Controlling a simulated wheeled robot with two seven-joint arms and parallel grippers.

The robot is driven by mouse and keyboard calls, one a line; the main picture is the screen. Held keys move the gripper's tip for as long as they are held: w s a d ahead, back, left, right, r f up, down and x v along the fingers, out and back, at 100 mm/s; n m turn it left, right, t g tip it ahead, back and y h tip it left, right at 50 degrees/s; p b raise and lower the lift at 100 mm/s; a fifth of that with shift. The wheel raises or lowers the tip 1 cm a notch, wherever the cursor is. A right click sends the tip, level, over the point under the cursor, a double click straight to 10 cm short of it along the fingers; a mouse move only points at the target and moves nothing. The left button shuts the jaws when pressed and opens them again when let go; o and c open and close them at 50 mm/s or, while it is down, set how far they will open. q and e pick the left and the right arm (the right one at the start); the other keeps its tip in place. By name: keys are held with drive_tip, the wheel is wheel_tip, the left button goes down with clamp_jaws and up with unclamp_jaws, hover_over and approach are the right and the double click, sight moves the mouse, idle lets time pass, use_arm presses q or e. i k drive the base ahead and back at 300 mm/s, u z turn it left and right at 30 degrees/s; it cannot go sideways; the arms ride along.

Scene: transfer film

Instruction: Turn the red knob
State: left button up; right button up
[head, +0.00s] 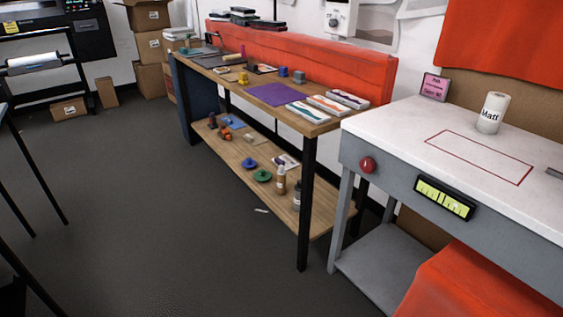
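The red knob (367,164) is a round, glossy knob on the grey front panel of the white-topped table at the right. It sits near the panel's left end, to the left of a yellow-green display (444,197). Nothing touches it or covers it. Neither of my grippers shows in the head view.
Red cloth (487,285) fills the lower right. Dark floor (150,200) is open at left centre.

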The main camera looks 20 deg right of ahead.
sight(367, 164)
drive_tip(key=u, duration=0.75)
drive_tip(key=i, duration=1.15)
drive_tip(key=z, duration=0.9)
